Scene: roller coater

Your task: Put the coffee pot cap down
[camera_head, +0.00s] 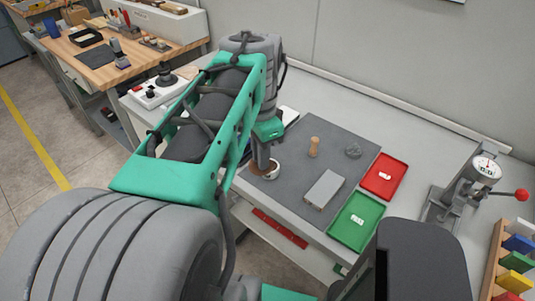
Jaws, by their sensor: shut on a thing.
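My gripper (262,152) is at the lower end of my green and grey arm, low over the left front part of the grey mat (290,203). It is shut on a small brown thing (261,167), taken to be the coffee pot cap; its shape is mostly hidden. A small white-rimmed round cup (273,170) with a brown inside is right beside the gripper tip; I cannot tell whether they touch. No coffee pot can be clearly made out.
On the mat are a wooden peg-like piece (314,147), a grey block (324,188) and a clear small item (353,150). A red tray (384,177) and a green tray (356,221) lie to the right. A gauge press (468,187) stands farther right. The mat's middle is clear.

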